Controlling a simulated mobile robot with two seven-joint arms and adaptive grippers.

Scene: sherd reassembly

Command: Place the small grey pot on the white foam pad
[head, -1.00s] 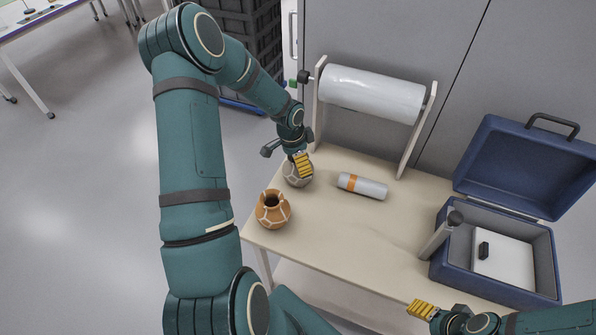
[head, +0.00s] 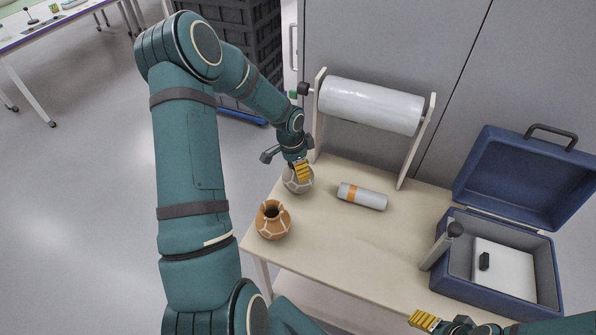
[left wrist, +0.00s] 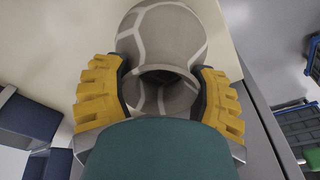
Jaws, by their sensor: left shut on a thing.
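The small grey pot (head: 298,184) with pale seam lines is at the far left of the table, under my left gripper (head: 301,171). In the left wrist view the grey pot (left wrist: 165,35) sits between the two yellow fingers (left wrist: 163,92), which are shut on its neck. I cannot tell whether its base touches the table. A white pad (head: 512,268), perhaps the foam pad, lies inside the open blue case at the right, with a small black object on it. My right gripper (head: 425,320) is at the bottom edge, partly cut off; its jaw state is unclear.
A brown pot (head: 273,220) with pale seams stands near the table's left edge. A grey cylinder with an orange band (head: 362,195) lies mid-table. A white roll on a stand (head: 370,105) is behind. The blue case (head: 455,270) has its lid up. The front middle is clear.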

